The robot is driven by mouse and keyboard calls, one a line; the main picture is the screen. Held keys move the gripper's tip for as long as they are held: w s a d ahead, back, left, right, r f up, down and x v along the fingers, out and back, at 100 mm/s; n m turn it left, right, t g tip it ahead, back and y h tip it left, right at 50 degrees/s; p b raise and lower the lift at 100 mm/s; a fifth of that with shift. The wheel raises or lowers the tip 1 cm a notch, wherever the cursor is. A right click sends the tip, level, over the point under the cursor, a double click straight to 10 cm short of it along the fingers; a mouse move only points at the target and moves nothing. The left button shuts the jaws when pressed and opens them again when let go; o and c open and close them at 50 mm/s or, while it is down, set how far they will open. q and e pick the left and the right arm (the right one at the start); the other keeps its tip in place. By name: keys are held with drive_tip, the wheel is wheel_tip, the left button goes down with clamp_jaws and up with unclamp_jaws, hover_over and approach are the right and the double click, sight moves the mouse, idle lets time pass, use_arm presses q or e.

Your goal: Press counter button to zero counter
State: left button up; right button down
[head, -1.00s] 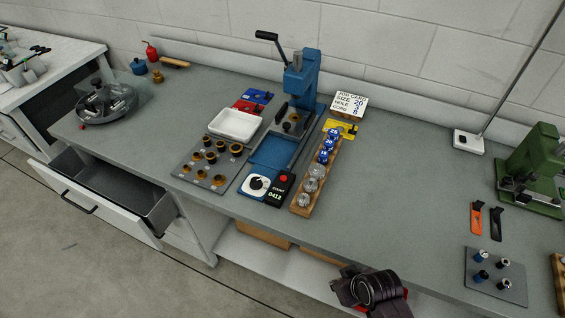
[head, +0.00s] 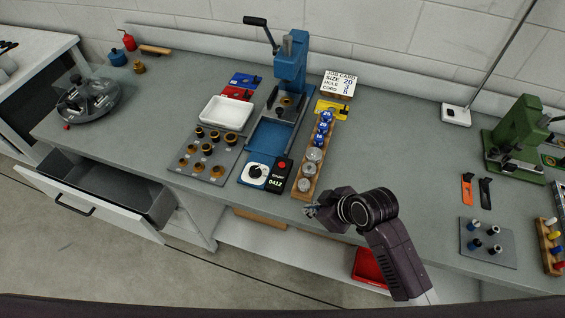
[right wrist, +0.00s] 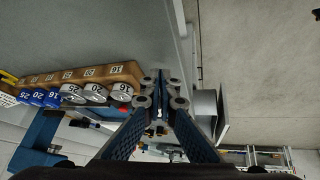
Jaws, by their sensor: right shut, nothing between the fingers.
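The counter (head: 278,174) is a small black box on the grey bench, with a red button (head: 282,163) on top and a display that reads 0412. It sits between a white dial on a blue base and a wooden rack of cylinders. My right gripper (head: 311,211) is at the bench's front edge, to the right of and nearer than the counter, apart from it. In the right wrist view its fingers (right wrist: 161,103) are shut with nothing between them. I cannot make out the counter's button clearly in that view. My left gripper is not in view.
The wooden rack (head: 303,181) with blue and silver cylinders stands between my right gripper and the counter; it also shows in the right wrist view (right wrist: 125,72). A blue press (head: 292,62) stands behind. An open drawer (head: 100,205) juts out at left.

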sight(284, 166)
drive_tip(key=w+a+r+n, duration=0.1)
drive_tip(key=w, duration=0.1)
drive_tip(key=w+a+r+n+y, duration=0.1)
drive_tip(key=w+a+r, duration=0.1)
drive_tip(key=w, duration=0.1)
drive_tip(key=w+a+r+n, duration=0.1)
drive_tip(key=w+n, duration=0.1)
drive_tip(key=w, duration=0.1)
drive_tip(key=shift+a+r, duration=0.25)
drive_tip(key=shift+r, duration=0.05)
drive_tip(key=w+a+r+n+y, duration=0.1)
drive_tip(key=w+a+r+n, duration=0.2)
drive_tip(key=w+r, duration=0.3)
drive_tip(key=shift+w+r+n+t+y+p, duration=0.3)
drive_tip(key=shift+w+n+t+y+p, duration=0.15)
drive_tip(key=shift+w+n, duration=0.55)
drive_tip(key=shift+d, duration=0.1)
wheel_tip(284, 166, down, 8)
drive_tip(key=b, duration=0.6)
drive_tip(key=shift+f+b, duration=0.1)
drive_tip(key=shift+b, duration=0.25)
drive_tip(key=shift+f, duration=0.35)
drive_tip(key=shift+f+b, duration=0.4)
drive_tip(key=shift+b, duration=0.05)
